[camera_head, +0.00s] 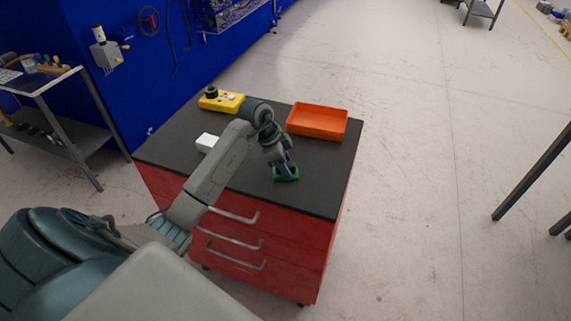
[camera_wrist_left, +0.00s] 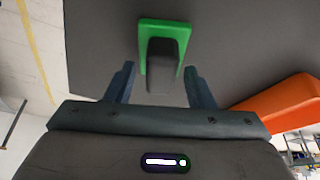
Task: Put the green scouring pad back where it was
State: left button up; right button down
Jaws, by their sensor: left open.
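The green scouring pad (camera_head: 278,177) lies on the dark top of the red cabinet, near its front edge. In the left wrist view the pad (camera_wrist_left: 147,28) has a dark grey block-like part (camera_wrist_left: 160,70) on its face, pointing toward my gripper. My left gripper (camera_head: 287,166) is right over the pad in the head view and hides part of it. In the left wrist view the fingers of my left gripper (camera_wrist_left: 160,72) are apart, one on each side of the dark part, with gaps showing. My right gripper is not in view.
An orange tray (camera_head: 317,134) stands behind and right of the pad; it also shows in the left wrist view (camera_wrist_left: 280,105). A yellow box (camera_head: 228,104) with a dark knob and a white block (camera_head: 207,142) sit farther left. The cabinet top (camera_head: 315,185) is bare right of the pad.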

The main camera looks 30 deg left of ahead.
pick_arm(q)
jog(key=b+v, duration=0.3)
jog(key=v, duration=0.9)
jog(key=shift+b, duration=0.3)
jog(key=shift+d+f, duration=0.1)
